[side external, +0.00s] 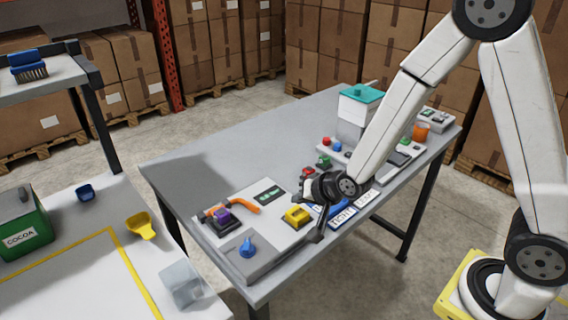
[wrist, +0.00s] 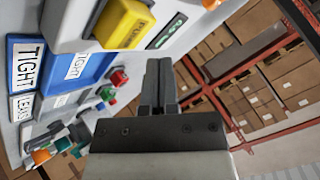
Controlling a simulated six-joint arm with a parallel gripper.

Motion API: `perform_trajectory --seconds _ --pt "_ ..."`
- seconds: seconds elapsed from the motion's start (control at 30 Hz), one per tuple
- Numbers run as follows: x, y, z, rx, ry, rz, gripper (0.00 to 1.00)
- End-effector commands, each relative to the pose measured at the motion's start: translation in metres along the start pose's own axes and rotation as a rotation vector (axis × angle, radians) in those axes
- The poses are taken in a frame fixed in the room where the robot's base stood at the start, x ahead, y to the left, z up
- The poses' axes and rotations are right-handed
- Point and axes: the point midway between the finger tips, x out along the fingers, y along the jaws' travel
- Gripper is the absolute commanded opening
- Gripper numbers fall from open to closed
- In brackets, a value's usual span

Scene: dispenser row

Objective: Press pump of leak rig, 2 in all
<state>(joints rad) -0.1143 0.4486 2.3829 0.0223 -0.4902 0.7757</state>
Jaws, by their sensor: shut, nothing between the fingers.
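The leak rig is a pale panel (side external: 280,238) on the grey table. Its yellow pump button (side external: 297,216) shows near the panel's right part. In the wrist view the yellow pump button (wrist: 124,22) carries partly cut-off lettering and sits on a grey base. My gripper (side external: 316,238) is beside the pump button, to its right in the side view. In the wrist view my gripper (wrist: 160,68) has its fingers together and empty, below and to the right of the button. I see a gap between fingers and button there; whether the button is pressed I cannot tell.
The rig also has a small dark display (side external: 268,194), an orange handle (side external: 243,207), a purple part (side external: 222,215) and a blue knob (side external: 247,248). A blue bin marked TIGHT (wrist: 32,52) lies near the gripper. A teal-topped box (side external: 361,94) stands farther back.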

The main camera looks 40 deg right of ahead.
Motion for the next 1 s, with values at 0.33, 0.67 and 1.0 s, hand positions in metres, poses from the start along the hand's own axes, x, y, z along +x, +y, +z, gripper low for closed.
perform_trajectory --seconds 0.33,0.67,1.0 --pt "-0.018 -0.013 -0.013 0.0 0.002 -0.002 0.0" --pt "-0.026 -0.018 -0.018 0.0 -0.001 0.001 0.0" --pt "-0.025 -0.018 -0.018 0.0 0.0 0.0 0.0"
